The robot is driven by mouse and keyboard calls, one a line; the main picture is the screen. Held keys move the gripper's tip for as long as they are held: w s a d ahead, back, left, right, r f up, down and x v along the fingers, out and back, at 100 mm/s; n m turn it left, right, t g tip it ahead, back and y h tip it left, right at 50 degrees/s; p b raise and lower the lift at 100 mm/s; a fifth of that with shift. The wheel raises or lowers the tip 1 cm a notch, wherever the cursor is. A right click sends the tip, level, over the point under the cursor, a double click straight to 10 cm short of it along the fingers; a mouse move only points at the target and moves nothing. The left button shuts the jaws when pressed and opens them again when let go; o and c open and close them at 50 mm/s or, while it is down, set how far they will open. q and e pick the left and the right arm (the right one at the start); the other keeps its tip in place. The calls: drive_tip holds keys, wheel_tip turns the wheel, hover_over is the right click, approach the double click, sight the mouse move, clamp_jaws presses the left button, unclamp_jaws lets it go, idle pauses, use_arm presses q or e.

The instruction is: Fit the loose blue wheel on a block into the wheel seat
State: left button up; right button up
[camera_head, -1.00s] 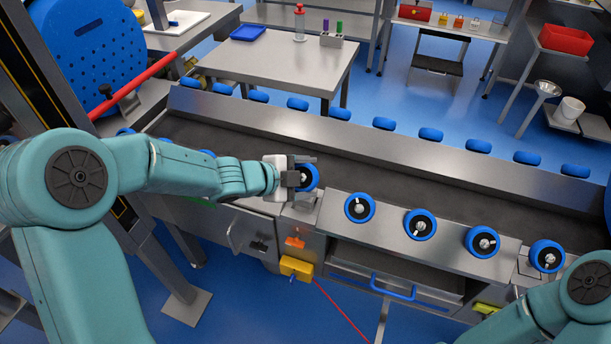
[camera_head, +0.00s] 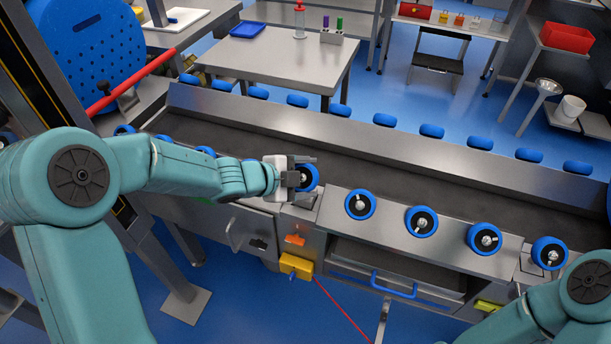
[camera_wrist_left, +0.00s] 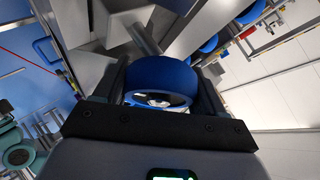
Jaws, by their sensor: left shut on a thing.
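My left gripper (camera_head: 300,174) is shut on a blue wheel (camera_head: 311,178) with a dark centre. In the left wrist view the wheel (camera_wrist_left: 160,75) sits between the two dark fingers, its hollow face partly towards the camera. In the head view the gripper hides part of the wheel. It is just above a small grey block (camera_head: 301,198) at the left end of the front ledge; I cannot tell whether they touch. I cannot single out the wheel seat. My right arm shows at the lower right, but its gripper is out of view.
Several blue wheels on hubs line the front ledge (camera_head: 390,222) to the right of my left gripper. More blue wheels stand along the far rail (camera_head: 340,140). A dark trough (camera_head: 400,168) runs between. A yellow box (camera_head: 296,266) hangs below.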

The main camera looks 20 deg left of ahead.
use_arm(q)
drive_tip(key=shift+f+b, duration=1.15)
drive_tip(key=shift+f, duration=0.2)
drive_tip(key=o, duration=1.6)
drive_tip(key=shift+o, duration=0.2)
drive_tip(key=p+v, duration=0.5)
drive_tip(key=v, duration=1.1)
drive_tip(key=shift+r+p, duration=0.15)
drive_tip(key=shift+p, duration=0.15)
drive_tip(key=shift+s, duration=0.15)
